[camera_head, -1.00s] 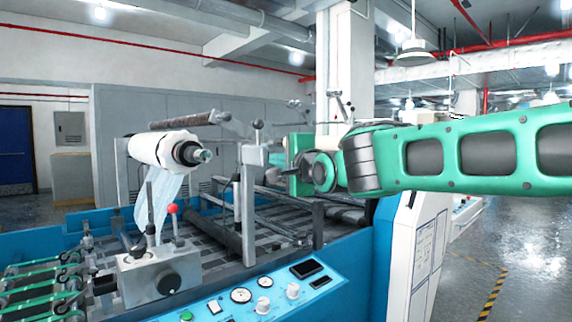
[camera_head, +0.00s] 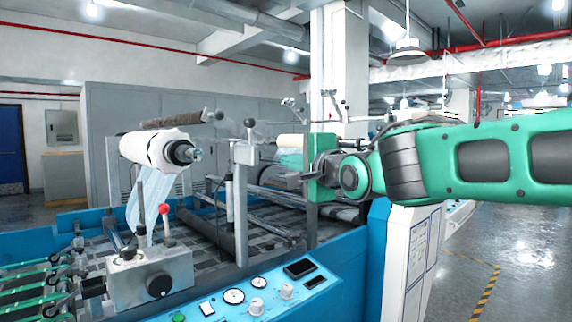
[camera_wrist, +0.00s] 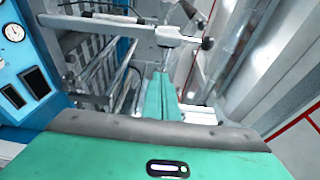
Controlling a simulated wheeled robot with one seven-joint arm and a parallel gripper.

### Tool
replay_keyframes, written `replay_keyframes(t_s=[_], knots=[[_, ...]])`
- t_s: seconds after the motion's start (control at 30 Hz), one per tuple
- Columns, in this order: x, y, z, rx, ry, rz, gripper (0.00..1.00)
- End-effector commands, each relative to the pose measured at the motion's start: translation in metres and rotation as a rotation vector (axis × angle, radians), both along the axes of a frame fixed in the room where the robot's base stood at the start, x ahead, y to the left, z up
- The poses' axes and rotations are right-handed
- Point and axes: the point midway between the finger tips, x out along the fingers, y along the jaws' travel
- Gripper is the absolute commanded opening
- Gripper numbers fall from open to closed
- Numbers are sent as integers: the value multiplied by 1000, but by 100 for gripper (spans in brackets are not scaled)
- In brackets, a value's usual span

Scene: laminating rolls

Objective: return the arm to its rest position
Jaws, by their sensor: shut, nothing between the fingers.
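My green arm reaches in from the right in the head view, over the right end of the laminating machine (camera_head: 345,245). My gripper (camera_head: 288,160) points away over the machine, partly hidden by its own green body. In the wrist view my gripper (camera_wrist: 163,95) shows two green fingers side by side, shut with nothing between them. A white film roll (camera_head: 152,150) sits on its shaft on the machine, left of and apart from my gripper, with pale blue film hanging from it.
A grey post (camera_head: 240,205) with a black knob stands between the roll and my gripper. The control panel (camera_head: 262,300) is at the front, and a white cabinet (camera_head: 398,255) stands below my arm. Open floor (camera_head: 465,240) lies to the right.

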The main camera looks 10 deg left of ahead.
Motion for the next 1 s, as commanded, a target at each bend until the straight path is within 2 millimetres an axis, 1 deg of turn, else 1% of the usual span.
replay_keyframes(t_s=[0.03,0.1,0.23,0.37,0.47,0.57,0.6,0.67,0.7,0.77,0.8,0.87,0.9,0.97,1.0], knots=[[-9,-3,1,0,-2,0,0],[-18,-6,1,1,-1,0,0],[-29,-9,1,1,-1,0,0],[-33,-14,-2,-9,1,-5,0],[-28,-33,-15,-65,14,-38,0],[-19,-71,-41,-181,45,-98,0],[-16,-92,-54,-240,64,-127,0],[-14,-124,-76,-335,98,-165,0],[-14,-146,-91,-399,124,-188,0],[-17,-179,-113,-490,169,-217,0],[-21,-201,-127,-549,200,-233,0],[-28,-233,-148,-634,253,-252,0],[-35,-255,-163,-689,291,-260,0],[-48,-286,-183,-767,349,-265,0],[-58,-305,-197,-816,391,-263,0]])
